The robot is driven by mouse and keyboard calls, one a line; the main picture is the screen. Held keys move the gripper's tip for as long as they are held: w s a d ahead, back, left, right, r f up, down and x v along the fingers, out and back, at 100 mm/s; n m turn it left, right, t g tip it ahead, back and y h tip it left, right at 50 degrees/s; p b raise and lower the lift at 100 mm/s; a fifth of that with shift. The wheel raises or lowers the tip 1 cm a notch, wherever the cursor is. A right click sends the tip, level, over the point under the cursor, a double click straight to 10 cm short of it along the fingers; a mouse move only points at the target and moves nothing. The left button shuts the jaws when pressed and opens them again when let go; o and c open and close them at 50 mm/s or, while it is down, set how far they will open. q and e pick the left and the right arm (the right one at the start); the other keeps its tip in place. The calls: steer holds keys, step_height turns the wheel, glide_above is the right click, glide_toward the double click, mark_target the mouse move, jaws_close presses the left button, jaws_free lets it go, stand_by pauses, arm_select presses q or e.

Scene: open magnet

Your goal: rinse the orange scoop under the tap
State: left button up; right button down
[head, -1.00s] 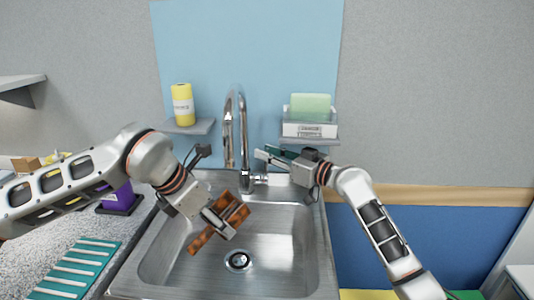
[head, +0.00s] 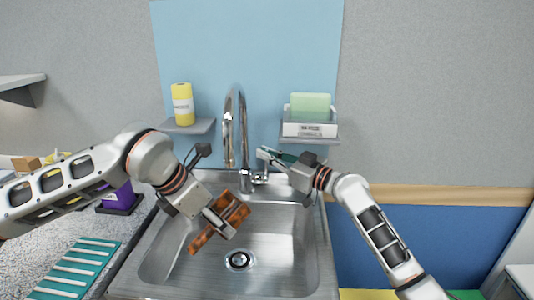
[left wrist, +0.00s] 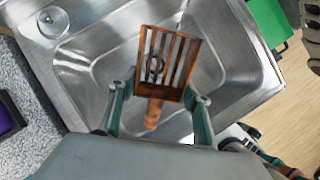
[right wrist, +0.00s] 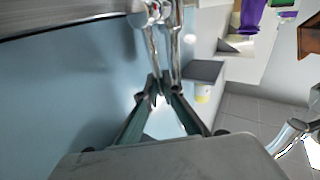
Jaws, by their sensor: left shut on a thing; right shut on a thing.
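The orange scoop (head: 238,211), slotted and brownish-orange, is held over the sink basin; it also shows in the left wrist view (left wrist: 168,62). My left gripper (head: 219,222) is shut on its handle. The chrome tap (head: 243,125) stands at the back of the sink, with the scoop in front of and below its spout. My right gripper (head: 265,157) is at the tap's right side, shut on the tap lever (head: 261,176). In the right wrist view its fingertips (right wrist: 160,88) close around a chrome part; the exact contact is partly hidden. I cannot make out any water stream.
The steel sink (head: 319,250) has a drain (head: 239,261) below the scoop. A teal ribbed mat (head: 78,271) lies on the left counter.

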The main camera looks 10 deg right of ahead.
stand_by(0.3)
steer(key=c, duration=2.2)
jaws_free()
steer(key=shift+s, duration=0.1)
steer(key=v, duration=1.2)
